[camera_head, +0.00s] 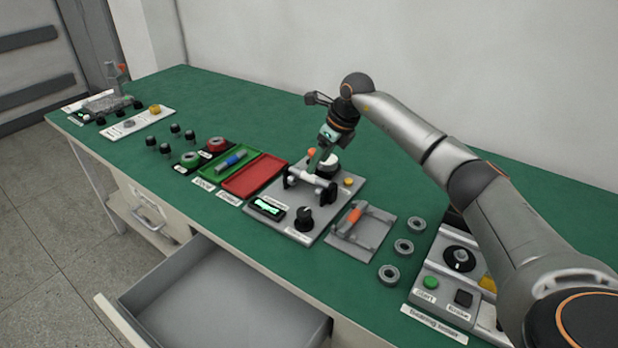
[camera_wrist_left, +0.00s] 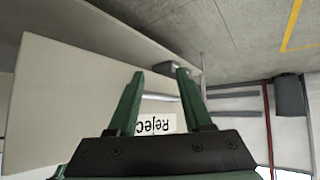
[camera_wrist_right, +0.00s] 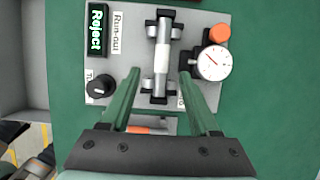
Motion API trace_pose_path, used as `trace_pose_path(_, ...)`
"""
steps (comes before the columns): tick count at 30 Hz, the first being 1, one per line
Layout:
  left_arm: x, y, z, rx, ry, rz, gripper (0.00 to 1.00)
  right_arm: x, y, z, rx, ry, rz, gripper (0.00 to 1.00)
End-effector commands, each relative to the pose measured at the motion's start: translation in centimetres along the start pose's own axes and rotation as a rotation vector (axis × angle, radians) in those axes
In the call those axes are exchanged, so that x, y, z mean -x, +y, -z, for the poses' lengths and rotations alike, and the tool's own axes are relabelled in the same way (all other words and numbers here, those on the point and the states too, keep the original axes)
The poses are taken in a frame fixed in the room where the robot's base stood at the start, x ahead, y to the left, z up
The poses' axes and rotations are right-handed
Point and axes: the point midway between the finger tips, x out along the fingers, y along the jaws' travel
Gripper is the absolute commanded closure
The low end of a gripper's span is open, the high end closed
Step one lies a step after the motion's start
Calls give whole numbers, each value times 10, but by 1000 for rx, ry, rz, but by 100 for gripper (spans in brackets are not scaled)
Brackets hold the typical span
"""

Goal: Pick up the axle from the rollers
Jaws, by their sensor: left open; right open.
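The axle (camera_wrist_right: 162,58) is a pale, silvery shaft with a whiter middle. In the head view the axle (camera_head: 312,178) lies across the gauge near the middle of the table. My right gripper (camera_wrist_right: 168,72) is open, its green fingers on either side of the axle's line in the right wrist view; whether they are level with it I cannot tell. My left gripper (camera_wrist_left: 160,72) is open and empty, away from the table's top.
The gauge's display (camera_wrist_right: 97,30) reads "Reject". A dial indicator (camera_wrist_right: 212,63) stands beside the axle. Green (camera_head: 250,153) and red trays (camera_head: 258,180) lie to the left. A grey stand with an orange-handled tool (camera_head: 354,215), loose rings and a bearing tester (camera_head: 440,285) lie to the right. A drawer (camera_head: 215,290) is open.

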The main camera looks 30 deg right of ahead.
Motion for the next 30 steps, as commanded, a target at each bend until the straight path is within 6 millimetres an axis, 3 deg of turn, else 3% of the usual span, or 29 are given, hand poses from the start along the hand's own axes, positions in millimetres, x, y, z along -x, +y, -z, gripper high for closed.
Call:
trace_pose_path(13,2,1,-5,2,-9,-1,50,-51,-2,-2,1,-1,-3,38)
trace_pose_path(22,2,1,-4,1,-9,-1,50,-56,-3,-2,1,-2,0,38)
trace_pose_path(30,2,0,-3,1,-7,0,50,-56,-3,-2,1,-2,-1,66)
